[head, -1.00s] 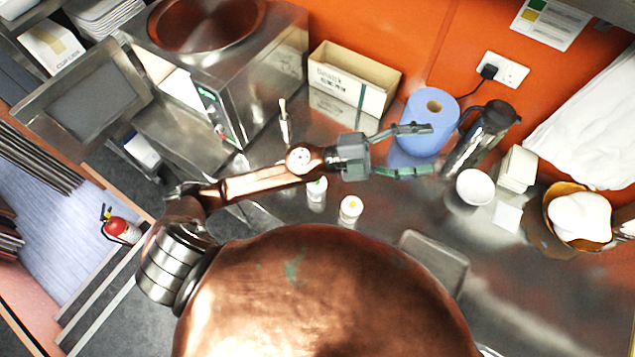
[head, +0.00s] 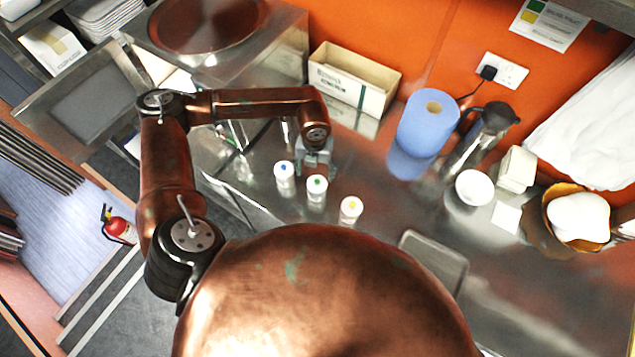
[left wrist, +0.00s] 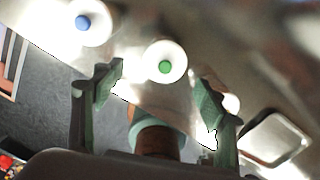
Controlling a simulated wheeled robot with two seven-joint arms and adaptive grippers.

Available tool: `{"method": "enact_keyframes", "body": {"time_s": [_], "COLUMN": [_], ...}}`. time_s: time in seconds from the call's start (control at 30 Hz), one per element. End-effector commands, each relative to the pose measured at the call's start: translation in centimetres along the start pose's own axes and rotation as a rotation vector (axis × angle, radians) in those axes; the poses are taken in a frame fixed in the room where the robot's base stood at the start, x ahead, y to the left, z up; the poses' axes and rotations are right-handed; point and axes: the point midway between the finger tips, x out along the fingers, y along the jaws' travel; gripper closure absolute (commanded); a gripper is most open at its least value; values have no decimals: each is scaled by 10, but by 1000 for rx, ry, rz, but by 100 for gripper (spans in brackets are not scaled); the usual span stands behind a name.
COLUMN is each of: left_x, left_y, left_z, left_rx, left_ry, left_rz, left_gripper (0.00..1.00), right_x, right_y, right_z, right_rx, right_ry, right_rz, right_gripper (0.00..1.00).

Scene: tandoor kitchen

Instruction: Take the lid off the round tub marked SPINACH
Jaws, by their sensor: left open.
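Three small white round tubs stand in a row on the steel counter: one with a blue-dotted lid (head: 284,173), one with a green-dotted lid (head: 316,185), one with a yellow-dotted lid (head: 350,207). Any lettering is too small to read, so I cannot tell which says SPINACH. My left gripper (head: 316,170) is open and empty, close behind and above the green-dotted tub. In the left wrist view the green-dotted tub (left wrist: 166,67) shows between the open fingers, and the blue-dotted tub (left wrist: 83,22) lies to the upper left. My right gripper is not in view.
A blue paper roll (head: 428,125), a dark-topped flask (head: 488,130) and a white bowl (head: 473,187) stand to the right. An open cardboard box (head: 352,80) is behind. A shallow metal tray (head: 436,258) lies at the front. Counter between tubs and bowl is clear.

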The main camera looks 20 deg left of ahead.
Motion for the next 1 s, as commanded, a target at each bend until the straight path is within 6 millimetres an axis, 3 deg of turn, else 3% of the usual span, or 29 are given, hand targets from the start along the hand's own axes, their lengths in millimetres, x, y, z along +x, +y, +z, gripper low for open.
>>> {"method": "enact_keyframes", "body": {"time_s": [0.33,0.67,1.0], "left_x": [44,52,52], "left_y": [-7,-8,-8], "left_z": [0,0,0], "left_rx": [2,3,3], "left_ry": [2,1,1], "left_rz": [-2,-4,-4], "left_gripper": [34,34,57], "right_x": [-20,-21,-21], "right_y": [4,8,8], "right_z": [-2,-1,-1], "right_rx": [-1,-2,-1], "right_ry": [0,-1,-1], "right_rz": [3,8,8], "right_gripper": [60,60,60]}}
